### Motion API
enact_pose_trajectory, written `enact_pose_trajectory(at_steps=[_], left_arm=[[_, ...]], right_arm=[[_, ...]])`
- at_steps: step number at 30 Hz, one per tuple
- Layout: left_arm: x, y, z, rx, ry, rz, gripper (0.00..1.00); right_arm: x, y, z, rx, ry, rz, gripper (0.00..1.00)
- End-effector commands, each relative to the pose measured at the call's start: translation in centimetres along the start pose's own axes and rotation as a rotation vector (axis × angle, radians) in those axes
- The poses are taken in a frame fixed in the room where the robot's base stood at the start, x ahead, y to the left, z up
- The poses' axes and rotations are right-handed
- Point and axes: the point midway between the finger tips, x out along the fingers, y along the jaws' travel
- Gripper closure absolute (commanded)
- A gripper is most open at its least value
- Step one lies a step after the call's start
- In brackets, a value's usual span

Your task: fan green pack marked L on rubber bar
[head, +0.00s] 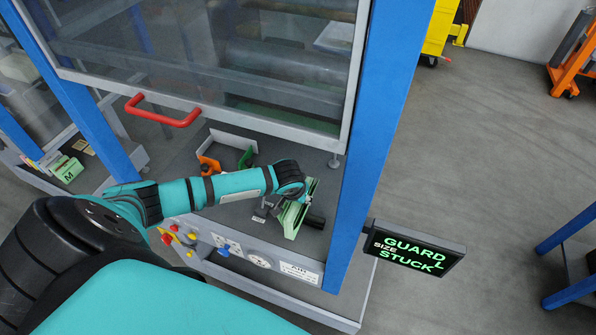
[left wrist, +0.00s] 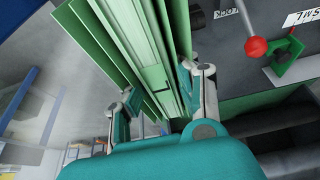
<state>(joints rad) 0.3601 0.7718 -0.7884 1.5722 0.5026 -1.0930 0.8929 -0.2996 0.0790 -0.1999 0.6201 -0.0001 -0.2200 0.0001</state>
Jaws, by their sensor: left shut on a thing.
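A light green pack (head: 297,218) stands on edge at the right of the machine's grey shelf. My left gripper (head: 276,207) is shut on it, with the arm reaching in from the left. In the left wrist view the pack (left wrist: 150,45) runs up between the fingers of my left gripper (left wrist: 162,100), and its leaves stand spread apart at the left. A short black bar (head: 315,221), which looks like the rubber bar, sticks out beside the pack's right side; contact cannot be told. My right gripper is not in view.
A glass guard with a red handle (head: 163,112) hangs raised above the shelf. A blue post (head: 376,130) stands close right of the pack. A sign (head: 413,250) reads "GUARD STUCK" and "SIZE L". A green pack marked M (head: 68,170) lies far left.

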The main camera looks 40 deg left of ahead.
Motion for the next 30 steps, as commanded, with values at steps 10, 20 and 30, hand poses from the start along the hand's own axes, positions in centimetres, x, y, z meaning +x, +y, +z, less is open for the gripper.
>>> enact_pose_trajectory(at_steps=[10,20,30], left_arm=[[0.3,0.0,-0.8,0.0,0.002,0.0,1.0],[0.7,0.1,-1.6,0.0,0.001,0.001,1.0],[1.0,0.0,-2.6,-0.001,0.002,0.0,1.0]], right_arm=[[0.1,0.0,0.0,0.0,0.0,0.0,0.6],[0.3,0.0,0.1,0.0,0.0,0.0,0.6],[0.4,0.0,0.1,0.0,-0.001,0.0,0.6]])
